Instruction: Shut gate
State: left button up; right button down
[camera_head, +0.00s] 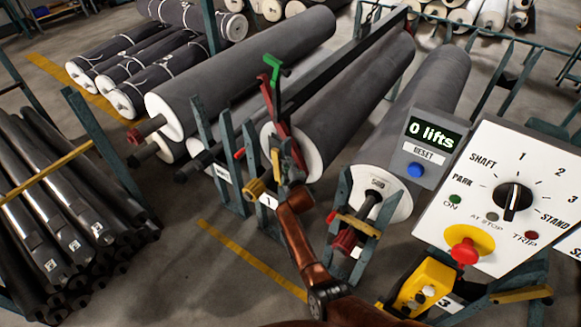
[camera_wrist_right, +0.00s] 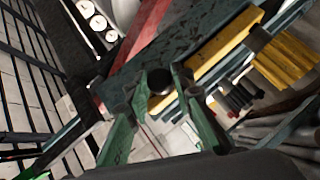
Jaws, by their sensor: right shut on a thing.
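The gate, which I take to be the yellow bar (camera_head: 276,160) on the middle stand (camera_head: 232,180), stands steeply upright beside the roll's end. In the right wrist view a yellow bar (camera_wrist_right: 225,50) runs past the fingers. My right gripper (camera_head: 287,170) is at this bar, on the end of the copper arm, its fingers small and partly hidden. In the right wrist view its green fingers (camera_wrist_right: 160,88) are closed around a dark round knob (camera_wrist_right: 160,78), likely the gate's handle. My left gripper is out of view.
A red bar (camera_head: 280,118) with a green end rises just beyond the right gripper. Grey rolls (camera_head: 345,110) lie on both sides. The right stand has a yellow bar (camera_head: 358,226) across its shaft. A control panel (camera_head: 500,190) stands at right.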

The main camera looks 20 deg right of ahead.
jog(key=c, duration=1.7)
grip_release()
jog(key=shift+s, duration=0.1)
jog(key=s, duration=0.8)
jog(key=s+a, duration=0.1)
jog(key=s, duration=0.4)
jog(key=shift+r, duration=0.2)
jog(key=shift+a, duration=0.1)
